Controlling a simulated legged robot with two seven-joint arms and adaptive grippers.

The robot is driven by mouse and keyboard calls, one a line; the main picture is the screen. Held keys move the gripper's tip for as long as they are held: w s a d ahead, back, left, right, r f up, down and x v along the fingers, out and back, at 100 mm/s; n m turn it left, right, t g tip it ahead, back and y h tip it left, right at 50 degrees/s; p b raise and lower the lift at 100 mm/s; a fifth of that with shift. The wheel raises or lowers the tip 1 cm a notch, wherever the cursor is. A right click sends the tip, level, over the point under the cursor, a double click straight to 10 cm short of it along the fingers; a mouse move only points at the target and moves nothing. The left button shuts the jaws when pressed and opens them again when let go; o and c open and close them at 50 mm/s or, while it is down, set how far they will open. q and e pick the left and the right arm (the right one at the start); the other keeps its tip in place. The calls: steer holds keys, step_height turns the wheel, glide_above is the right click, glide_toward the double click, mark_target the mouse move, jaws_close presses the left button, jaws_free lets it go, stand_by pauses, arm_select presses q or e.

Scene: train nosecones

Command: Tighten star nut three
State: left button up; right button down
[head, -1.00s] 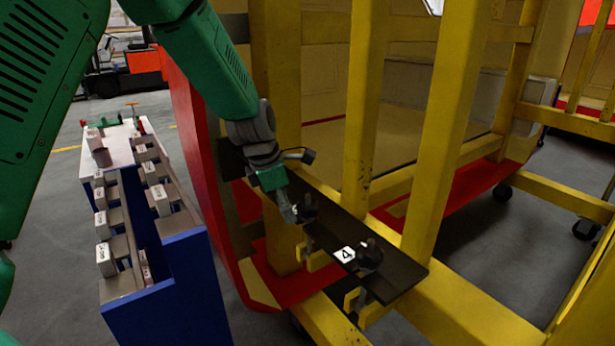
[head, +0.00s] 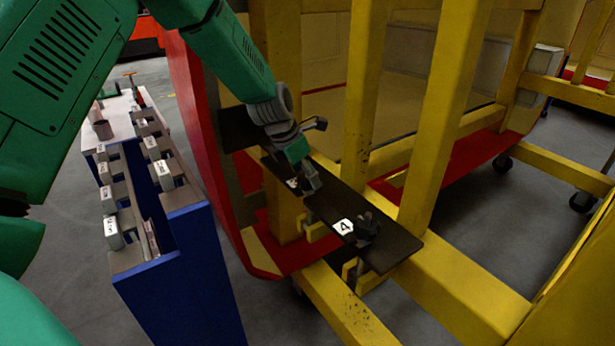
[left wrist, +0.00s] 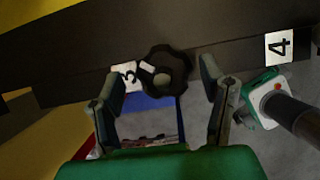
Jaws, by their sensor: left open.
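Star nut three (left wrist: 170,68) is a dark knob with a lobed rim, on a dark plate (head: 398,250) fixed to the yellow frame. Its white label "3" (left wrist: 127,75) is partly covered by a finger in the left wrist view. My left gripper (head: 312,184) is over the nut and largely hides it in the head view. In the left wrist view, my left gripper (left wrist: 162,85) is open, with one finger on each side of the nut and visible gaps beside it. My right gripper is not in view.
A second star nut (head: 367,229) with label "4" (head: 343,227) sits nearer on the same plate. Yellow frame posts (head: 435,120) stand close to the right of the arm. A blue cart (head: 185,270) with grey blocks stands at the left.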

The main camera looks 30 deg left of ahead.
arm_select(q)
steer(key=shift+w+d+f, duration=0.25)
steer(key=shift+d+f, duration=0.1)
steer(key=shift+f, duration=0.2)
steer(key=shift+a, duration=0.1)
steer(key=c, duration=1.2)
steer(key=shift+o, duration=0.3)
